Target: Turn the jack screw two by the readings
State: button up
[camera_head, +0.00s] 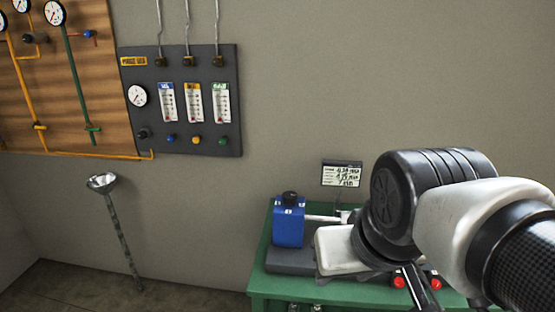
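A small display with several lines of readings (341,174) stands at the back of the green bench; its digits are too small to read surely. A blue box-shaped unit with a black knob on top (289,224) stands on a dark base at the bench's left. A light rod runs right from it. Two red knobs, one left (398,282) and one right (436,283), show at the bench's front right. My arm reaches in from the right over the bench; my gripper's fingertips are not clearly seen. I cannot tell which part is jack screw two; my arm hides much of the bench top.
The green bench (262,268) stands against a grey wall. A dark gauge panel (180,100) with flow tubes and a wooden board with pipes (80,80) hang on the wall. A funnel-topped pole (118,225) leans at left.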

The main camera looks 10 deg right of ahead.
aim_at(435, 283)
jog(key=z, duration=1.4)
jog(key=i+l+u, duration=0.1)
jog(key=l+u, duration=0.35)
jog(key=l, duration=0.25)
